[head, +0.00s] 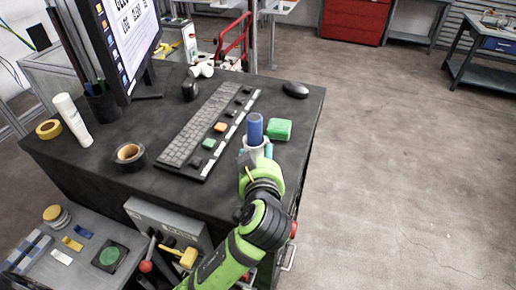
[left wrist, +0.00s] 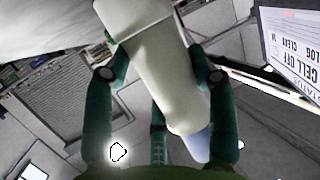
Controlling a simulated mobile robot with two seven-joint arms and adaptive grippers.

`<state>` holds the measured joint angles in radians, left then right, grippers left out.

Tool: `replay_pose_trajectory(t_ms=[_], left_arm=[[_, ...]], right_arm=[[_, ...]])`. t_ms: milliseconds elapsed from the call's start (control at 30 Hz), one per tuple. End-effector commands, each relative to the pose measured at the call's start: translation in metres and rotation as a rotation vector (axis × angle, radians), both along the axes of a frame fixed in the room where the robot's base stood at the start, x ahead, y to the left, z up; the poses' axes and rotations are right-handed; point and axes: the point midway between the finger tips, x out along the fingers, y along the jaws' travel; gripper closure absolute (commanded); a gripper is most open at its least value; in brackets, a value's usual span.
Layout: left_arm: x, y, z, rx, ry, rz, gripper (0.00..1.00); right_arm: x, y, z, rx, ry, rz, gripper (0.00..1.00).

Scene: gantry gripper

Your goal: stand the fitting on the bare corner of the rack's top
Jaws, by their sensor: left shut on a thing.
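A white, branched pipe piece (head: 203,70), which looks like the fitting, lies on the far part of the dark top (head: 175,185), beside the monitor. My left gripper (head: 256,158) is at the near right part of that top. It is shut on a pale, upright, bottle-like thing (left wrist: 150,60) with a blue upper part (head: 255,128). In the left wrist view this thing fills the middle between the green fingers, its blue end (left wrist: 193,145) low. I cannot tell which piece of furniture is the rack. My right gripper is not in view.
A keyboard (head: 208,128), a mouse (head: 295,90), a black tape roll (head: 129,156) and a white tube (head: 72,121) are on the dark top. A low grey surface (head: 60,275) with small parts is at lower left.

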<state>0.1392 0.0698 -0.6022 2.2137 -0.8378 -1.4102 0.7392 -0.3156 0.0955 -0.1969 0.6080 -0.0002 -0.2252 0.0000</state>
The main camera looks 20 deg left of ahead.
Motion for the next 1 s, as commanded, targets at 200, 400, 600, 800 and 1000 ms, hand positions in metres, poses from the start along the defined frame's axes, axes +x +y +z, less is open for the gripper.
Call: replay_pose_trajectory(t_ms=[200,400,600,800,1000], left_arm=[[0.0,0.0,0.0,-0.001,0.002,-0.001,0.2],[0.0,0.0,0.0,-0.001,0.002,-0.001,0.2],[-0.003,-0.002,0.001,-0.002,0.0,-0.002,0.2],[-0.03,-0.013,0.009,-0.007,0.003,-0.005,0.2],[-0.069,-0.027,0.022,-0.008,0.003,-0.003,0.2]], right_arm=[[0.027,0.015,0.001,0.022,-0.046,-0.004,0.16],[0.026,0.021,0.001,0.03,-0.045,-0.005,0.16],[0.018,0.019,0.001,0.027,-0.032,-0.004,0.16],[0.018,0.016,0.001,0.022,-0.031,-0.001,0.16],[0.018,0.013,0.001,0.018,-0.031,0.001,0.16]])
